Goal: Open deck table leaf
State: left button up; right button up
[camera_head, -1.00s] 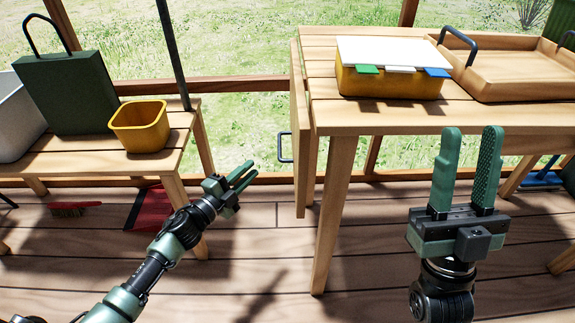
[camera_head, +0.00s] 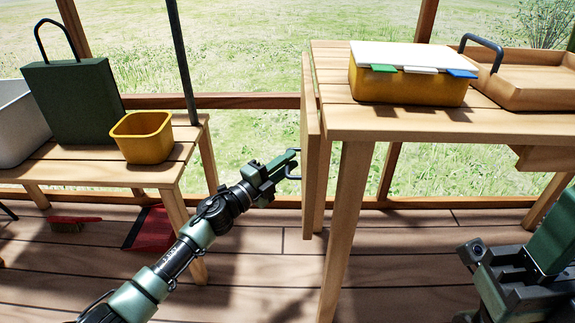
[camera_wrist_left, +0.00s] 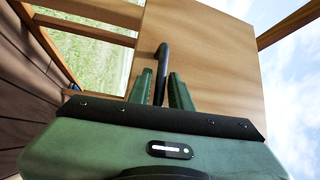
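The wooden deck table (camera_head: 330,125) stands right of centre. Its leaf (camera_head: 311,150) hangs down upright along the table's left side. A dark bar handle (camera_head: 292,165) sticks out of the leaf's outer face, and it also shows in the left wrist view (camera_wrist_left: 161,62). My left gripper (camera_head: 287,165) is at this handle. In the left wrist view its green fingers (camera_wrist_left: 160,92) are apart, with the handle between them and a gap visible beside it. My right gripper (camera_head: 535,250) is at the lower right, partly cut off by the frame; only one finger shows clearly.
On the table are a yellow box with a white lid (camera_head: 410,85) and a wooden tray (camera_head: 525,85). At left, a bench (camera_head: 75,172) holds a yellow bin (camera_head: 142,138) and a dark green bag (camera_head: 72,103). A red dustpan (camera_head: 150,232) and brush lie on the deck.

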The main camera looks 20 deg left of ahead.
pick_arm(q)
grip_shut()
dwell(1.4)
